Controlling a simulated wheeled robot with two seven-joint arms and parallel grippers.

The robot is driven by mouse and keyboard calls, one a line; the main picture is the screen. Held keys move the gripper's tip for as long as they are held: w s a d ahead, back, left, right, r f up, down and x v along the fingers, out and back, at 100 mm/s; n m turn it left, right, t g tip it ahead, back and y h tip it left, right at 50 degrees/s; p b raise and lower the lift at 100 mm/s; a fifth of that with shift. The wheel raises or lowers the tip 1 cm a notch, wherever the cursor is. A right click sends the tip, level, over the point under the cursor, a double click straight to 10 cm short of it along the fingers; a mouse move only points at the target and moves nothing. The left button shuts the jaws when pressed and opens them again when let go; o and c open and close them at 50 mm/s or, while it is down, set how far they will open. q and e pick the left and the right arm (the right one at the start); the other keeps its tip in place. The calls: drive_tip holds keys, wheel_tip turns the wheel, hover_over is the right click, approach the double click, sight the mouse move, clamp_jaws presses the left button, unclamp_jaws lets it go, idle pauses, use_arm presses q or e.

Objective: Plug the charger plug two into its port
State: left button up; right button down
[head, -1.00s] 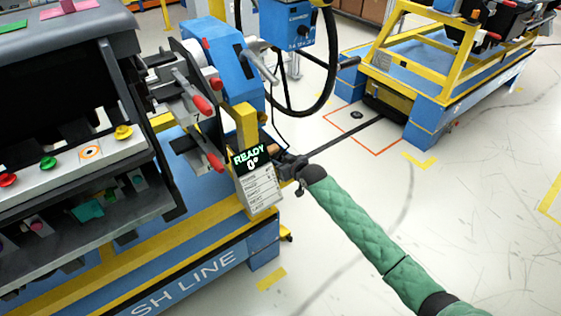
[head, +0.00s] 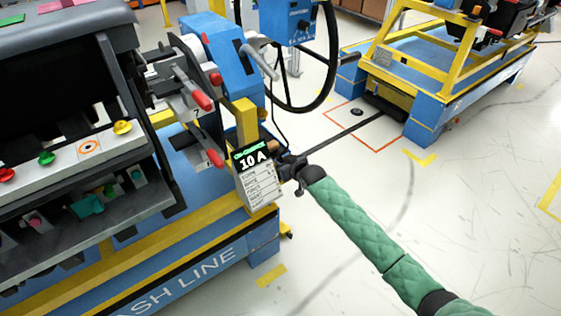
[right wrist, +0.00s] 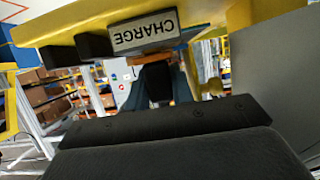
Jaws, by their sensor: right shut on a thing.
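My right gripper (head: 292,165) is shut at the end of the green-sleeved arm, beside the yellow post of the dashboard cart. It is shut on the charger plug, which is mostly hidden by the gripper in the head view. The plug seems to be the dark block (right wrist: 157,84) in the right wrist view, under the grey CHARGE label (right wrist: 144,33). The port is hidden, so I cannot see how deep the plug sits. The display panel (head: 252,160) beside the gripper has a green top line and reads 10 A. My left gripper is not in view.
The blue and yellow cart (head: 200,268) carries the dashboard module (head: 85,150) on the left. A black steering wheel (head: 333,60) stands behind the post. A thin black cable hangs near the gripper. A second cart (head: 425,120) stands back right. The floor at right is clear.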

drive_tip(key=shift+f, duration=0.2)
drive_tip(key=c, duration=1.1)
unclamp_jaws()
drive_tip(key=shift+s+a, duration=0.1)
